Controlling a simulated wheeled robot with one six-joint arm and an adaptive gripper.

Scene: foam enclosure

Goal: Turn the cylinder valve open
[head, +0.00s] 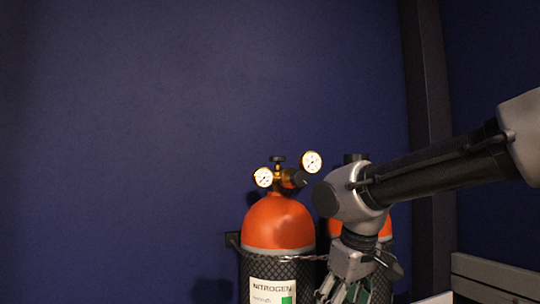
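An orange-topped nitrogen cylinder (278,224) stands upright against the blue wall, with a labelled, mesh-covered body. On its top is a brass valve with a dark handwheel (278,159), two round white-faced gauges (263,177) and a dark side knob (300,178). My gripper (342,293) hangs at the bottom edge, pointing down, below and right of the handwheel and clearly apart from it. It overlaps the second cylinder in the picture. Its fingertips are at or past the frame edge, so I cannot tell its opening.
A second orange-topped cylinder (382,226) stands to the right, mostly hidden behind my arm; a dark cap (355,157) shows above it. A chain (300,258) runs across the nitrogen cylinder. A dark post (430,120) and grey slatted panel (495,279) are at right. The left is free.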

